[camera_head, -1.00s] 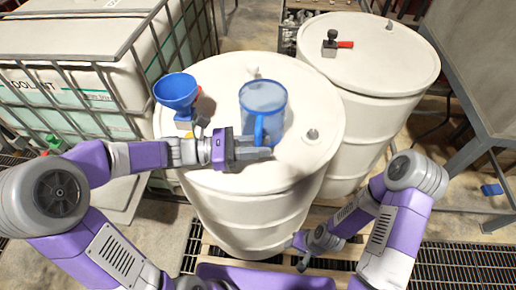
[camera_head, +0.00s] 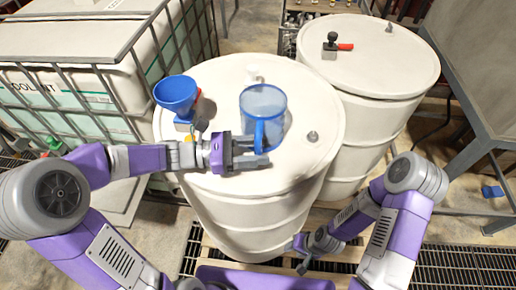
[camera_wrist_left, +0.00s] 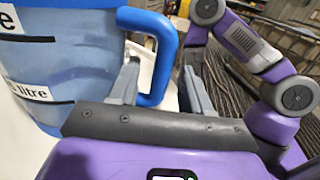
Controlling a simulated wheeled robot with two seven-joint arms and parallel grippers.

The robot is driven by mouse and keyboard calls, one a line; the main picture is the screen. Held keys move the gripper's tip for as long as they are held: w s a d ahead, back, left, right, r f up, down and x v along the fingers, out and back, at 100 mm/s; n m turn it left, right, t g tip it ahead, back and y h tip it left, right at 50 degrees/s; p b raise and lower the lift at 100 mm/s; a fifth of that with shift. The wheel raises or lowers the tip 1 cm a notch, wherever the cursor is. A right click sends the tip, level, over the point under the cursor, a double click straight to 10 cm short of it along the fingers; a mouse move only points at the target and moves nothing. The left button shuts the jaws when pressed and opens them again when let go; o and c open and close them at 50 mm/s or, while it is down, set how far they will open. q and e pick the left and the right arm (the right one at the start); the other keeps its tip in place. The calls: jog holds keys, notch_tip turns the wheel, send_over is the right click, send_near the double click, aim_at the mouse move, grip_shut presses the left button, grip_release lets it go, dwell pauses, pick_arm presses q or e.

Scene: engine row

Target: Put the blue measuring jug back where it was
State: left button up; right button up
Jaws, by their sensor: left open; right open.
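The blue measuring jug (camera_head: 263,103) stands upright on the lid of the near white drum (camera_head: 318,110). Its handle faces my left gripper. In the left wrist view the jug (camera_wrist_left: 60,75) fills the left side, with printed litre labels. My left gripper (camera_head: 264,152) is open just in front of the jug. Its two fingers stand on either side of the blue handle (camera_wrist_left: 165,60), with gaps visible. My right gripper (camera_head: 303,262) is low in front of the drum, away from the jug, and small in the picture.
A blue funnel (camera_head: 177,93) stands left of the jug on the same lid. A small cap (camera_head: 312,136) lies to its right. A second drum (camera_head: 372,60) carries a black and red tap (camera_head: 335,42). A caged white tank (camera_head: 70,60) is at left.

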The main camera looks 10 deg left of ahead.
pick_arm(q)
jog(key=a, duration=0.3)
jog(key=s+a+p, duration=0.1)
jog(key=a, duration=0.3)
jog(key=s+a, duration=0.1)
jog(key=a, duration=0.3)
jog(key=shift+s+a+p, duration=0.15)
jog(key=shift+p, duration=0.15)
jog(key=shift+f, duration=0.1)
